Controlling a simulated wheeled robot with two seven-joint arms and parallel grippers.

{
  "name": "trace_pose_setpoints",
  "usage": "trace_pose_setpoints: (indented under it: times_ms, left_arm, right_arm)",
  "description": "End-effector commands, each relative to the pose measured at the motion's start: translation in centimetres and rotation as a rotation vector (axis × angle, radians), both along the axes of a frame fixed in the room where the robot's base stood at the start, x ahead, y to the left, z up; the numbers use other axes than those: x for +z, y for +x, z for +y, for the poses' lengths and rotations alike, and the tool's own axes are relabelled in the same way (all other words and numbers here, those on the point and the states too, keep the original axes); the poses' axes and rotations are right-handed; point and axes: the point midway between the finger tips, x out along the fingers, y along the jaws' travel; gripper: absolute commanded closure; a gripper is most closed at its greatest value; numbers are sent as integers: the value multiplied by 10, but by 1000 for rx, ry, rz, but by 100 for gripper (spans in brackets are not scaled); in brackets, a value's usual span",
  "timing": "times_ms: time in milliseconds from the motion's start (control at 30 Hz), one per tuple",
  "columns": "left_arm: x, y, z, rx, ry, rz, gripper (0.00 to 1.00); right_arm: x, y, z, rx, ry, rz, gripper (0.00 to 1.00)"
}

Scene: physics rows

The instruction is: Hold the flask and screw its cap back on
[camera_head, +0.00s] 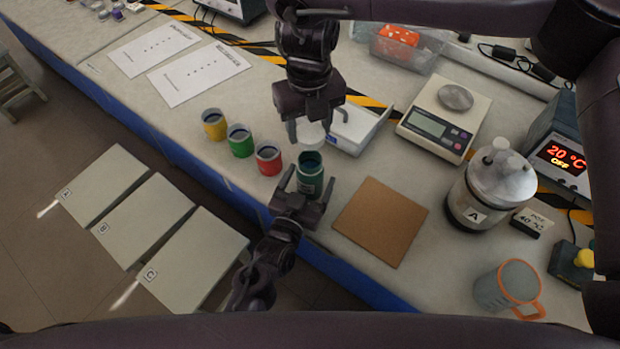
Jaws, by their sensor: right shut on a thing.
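The dark green flask (311,176) stands upright near the table's front edge, its mouth facing up. My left gripper (308,187), reaching up from the bottom of the picture, has one finger on each side of the flask. I cannot tell whether both fingers touch it. My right gripper (317,128), hanging from above, is shut on the white cap (312,136). The cap is just beyond the flask's mouth in the picture and looks apart from it. The exact gap between cap and mouth is unclear.
Yellow, green and red cups (268,158) stand left of the flask. A brown board (380,221) lies right. A white tray (362,130), a scale (444,116), a metal-lidded pot (497,182) and a grey mug (508,285) stand farther right. Pale panels (195,258) lie beyond the table edge.

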Motion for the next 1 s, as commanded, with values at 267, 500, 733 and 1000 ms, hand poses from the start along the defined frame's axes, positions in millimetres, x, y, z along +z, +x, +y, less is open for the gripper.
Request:
trace_pose_setpoints:
  times_ms: [267,500,733,1000]
  left_arm:
    - [0,0,0,0,0,0,46]
    - [0,0,0,0,0,0,78]
    - [0,0,0,0,0,0,87]
    - [0,0,0,0,0,0,87]
  right_arm:
    - [0,0,0,0,0,0,71]
    - [0,0,0,0,0,0,71]
    - [-11,0,0,0,-1,2,71]
    - [-47,-1,1,0,0,2,71]
